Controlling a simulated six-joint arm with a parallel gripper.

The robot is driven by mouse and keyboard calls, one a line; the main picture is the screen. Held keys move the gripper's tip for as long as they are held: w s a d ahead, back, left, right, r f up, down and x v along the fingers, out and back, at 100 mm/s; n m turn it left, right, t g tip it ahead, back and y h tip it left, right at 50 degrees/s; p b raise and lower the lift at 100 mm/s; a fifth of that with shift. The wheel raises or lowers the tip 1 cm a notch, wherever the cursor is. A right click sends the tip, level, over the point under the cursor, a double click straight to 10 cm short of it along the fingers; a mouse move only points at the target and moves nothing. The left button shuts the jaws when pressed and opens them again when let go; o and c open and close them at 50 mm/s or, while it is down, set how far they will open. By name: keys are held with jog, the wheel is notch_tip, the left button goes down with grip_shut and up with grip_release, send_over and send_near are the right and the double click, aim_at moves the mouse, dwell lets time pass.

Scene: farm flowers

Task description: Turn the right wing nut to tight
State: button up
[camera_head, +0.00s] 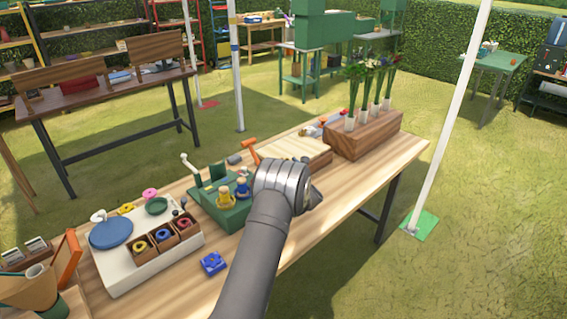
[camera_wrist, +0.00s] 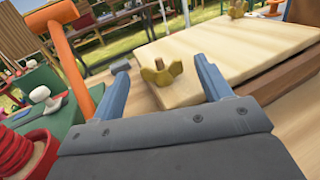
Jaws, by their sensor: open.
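The flower press, a pale wooden board on a darker base (camera_head: 293,149), lies on the table; the wrist view shows its board close up (camera_wrist: 235,55). A brass wing nut (camera_wrist: 161,73) stands on the board's near left corner in the wrist view. A second wing nut (camera_wrist: 237,9) stands farther back on the board. My gripper (camera_wrist: 160,66) is open, its two blue fingers spread to either side of the nearer wing nut in that view. Contact cannot be seen. In the head view, my wrist hides the fingers and the wing nuts.
An orange handle (camera_wrist: 70,45) rises close to the left finger; a red coil (camera_wrist: 22,155) sits lower left. In the head view, a green tool unit (camera_head: 222,205) stands left of the press, and a wooden flower box (camera_head: 365,137) stands behind it to the right.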

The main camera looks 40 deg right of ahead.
jog(key=shift+x, duration=1.05)
jog(key=c, duration=1)
jog(key=shift+w+a+r+m+g+h, duration=0.15)
jog(key=shift+m+g+h, duration=0.35)
jog(key=shift+h, duration=0.4)
jog(key=shift+m+g+h, duration=0.4)
jog(key=shift+m+h, duration=0.4)
jog(key=shift+h, duration=0.1)
jog(key=o, duration=1)
